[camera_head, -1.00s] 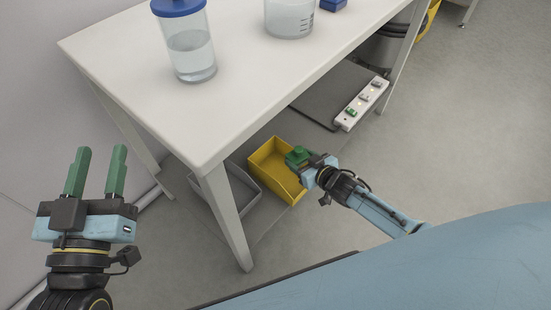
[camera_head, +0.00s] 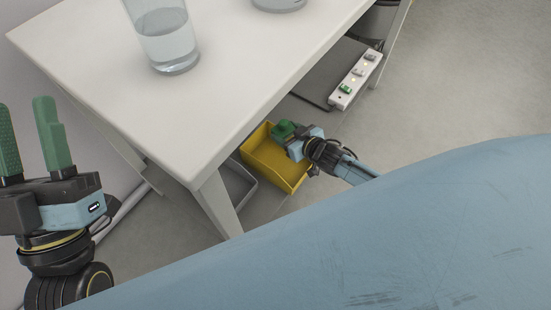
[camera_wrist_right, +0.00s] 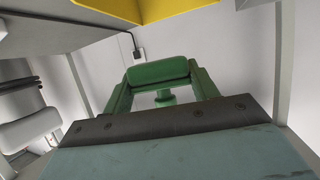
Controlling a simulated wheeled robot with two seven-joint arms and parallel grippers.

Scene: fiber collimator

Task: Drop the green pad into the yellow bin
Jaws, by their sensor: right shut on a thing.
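The yellow bin (camera_head: 258,160) stands on the low shelf under the white table. My right gripper (camera_head: 284,131) is at the bin's upper right side, its green tip over the opening. It is shut on the green pad, which shows in the right wrist view (camera_wrist_right: 158,72) across the two green fingers. In the head view the pad is hard to tell from the green fingers. A yellow wall, apparently the bin, crosses the top of the wrist view. My left gripper (camera_head: 27,112) is open and empty at the left, beside the table.
The white table top (camera_head: 110,85) overhangs the bin, with a table leg (camera_head: 217,201) in front. A grey bin (camera_head: 236,184) stands left of the yellow one. A power strip (camera_head: 355,80) and a dark mat (camera_head: 318,82) lie further back. A jar (camera_head: 165,40) stands on the table.

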